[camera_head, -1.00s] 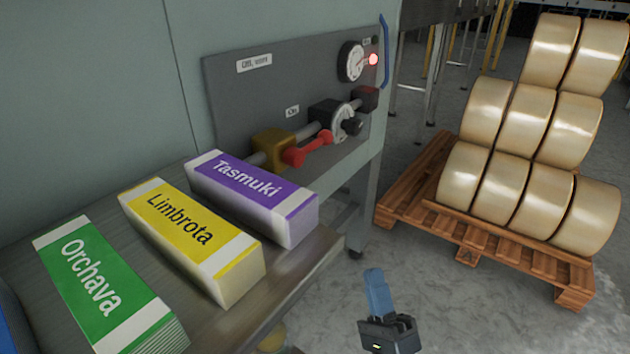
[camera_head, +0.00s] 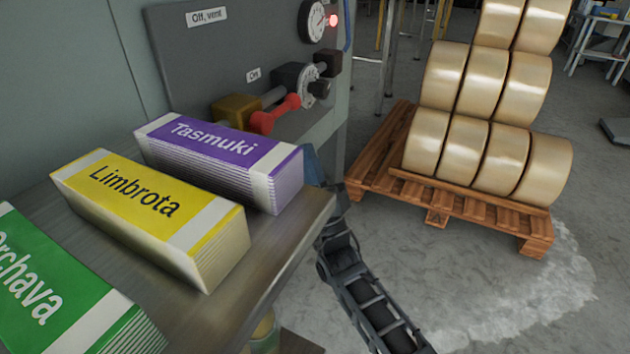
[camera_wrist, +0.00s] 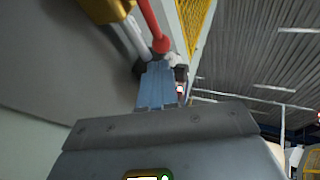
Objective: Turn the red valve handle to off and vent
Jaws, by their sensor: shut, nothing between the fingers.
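The red valve handle (camera_head: 275,115) sits on a brass valve body (camera_head: 236,108) on the grey panel (camera_head: 180,65). It points right along the pipe, under the "On" label (camera_head: 253,75); the "Off, vent" label (camera_head: 207,16) is higher on the panel. My gripper (camera_head: 311,162) has blue fingers, partly hidden behind the bench corner and the purple-topped pack, below and right of the handle. In the wrist view the fingers (camera_wrist: 157,75) are together and empty, with the red handle (camera_wrist: 151,28) just beyond their tips. I cannot tell whether they touch it.
A gauge (camera_head: 313,21) and a lit red lamp (camera_head: 333,20) are at the panel's upper right. Purple Tasmuki (camera_head: 225,160), yellow Limbrota (camera_head: 150,215) and green Orchava (camera_head: 60,290) packs lie on the metal bench (camera_head: 285,250). A pallet (camera_head: 440,200) of rolls stands right.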

